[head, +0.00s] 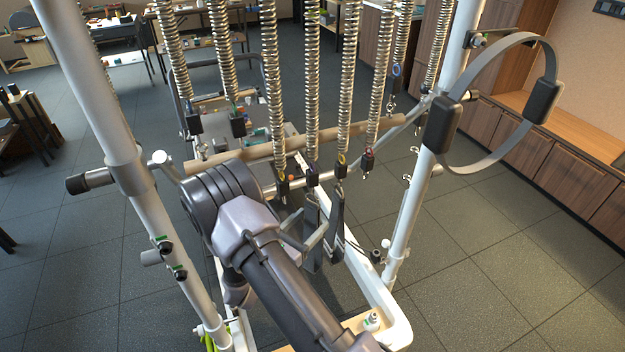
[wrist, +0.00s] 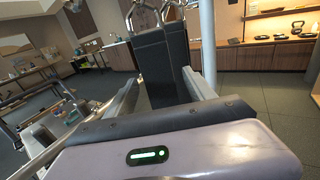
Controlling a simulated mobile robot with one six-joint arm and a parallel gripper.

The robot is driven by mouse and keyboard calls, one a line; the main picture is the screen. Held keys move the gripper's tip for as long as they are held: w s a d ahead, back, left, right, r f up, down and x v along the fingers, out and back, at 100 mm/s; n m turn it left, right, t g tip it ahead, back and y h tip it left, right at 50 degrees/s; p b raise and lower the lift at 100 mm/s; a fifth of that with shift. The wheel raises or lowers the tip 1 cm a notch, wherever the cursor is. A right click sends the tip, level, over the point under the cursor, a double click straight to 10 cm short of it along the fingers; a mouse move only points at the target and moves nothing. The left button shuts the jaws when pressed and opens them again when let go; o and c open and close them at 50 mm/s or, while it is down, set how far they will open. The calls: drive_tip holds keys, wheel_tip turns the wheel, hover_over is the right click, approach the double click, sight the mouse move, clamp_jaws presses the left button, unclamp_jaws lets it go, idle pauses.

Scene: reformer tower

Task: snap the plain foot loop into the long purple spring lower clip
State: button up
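The plain foot loop (head: 311,242), a dark grey strap, hangs upright just below the small dark clip (head: 312,178) at the lower end of a long silvery spring, the clip with a purple mark. Whether loop and clip are joined is too small to tell. In the wrist view the loop (wrist: 158,68) stands between the two fingers of my gripper (wrist: 160,85), its metal ring (wrist: 143,16) on top. The same gripper (head: 306,238) shows in the head view, partly hidden by my arm.
A second dark strap (head: 337,225) hangs close on the right, below a yellow-marked clip (head: 341,164). More springs and clips hang on both sides. White posts (head: 405,220) flank the tower, and a wooden bar (head: 245,153) crosses behind. A large ring (head: 470,165) sits at upper right.

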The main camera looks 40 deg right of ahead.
drive_tip(key=p+v, duration=0.3)
drive_tip(key=v, duration=1.4)
drive_tip(key=s+d+r+m+g+y+b, duration=0.1)
drive_tip(key=s+r+m+g+y+b, duration=0.1)
drive_tip(key=s+r+m+g+y, duration=0.85)
drive_tip(key=s+a+r+m+t+y, duration=0.2)
drive_tip(key=a+r+m+t+y, duration=0.2)
drive_tip(key=a+r+m+t, duration=0.1)
drive_tip(key=s+a+r+m+t+y+b, duration=0.1)
drive_tip(key=s+a+r+m+t+y, duration=0.2)
drive_tip(key=m, duration=0.7)
wheel_tip(320, 180, up, 5)
drive_tip(key=a+t+y, duration=0.1)
drive_tip(key=a+t, duration=0.1)
drive_tip(key=t, duration=0.1)
drive_tip(key=shift+s+a+f+y, duration=0.2)
drive_tip(key=shift+s+y, duration=0.15)
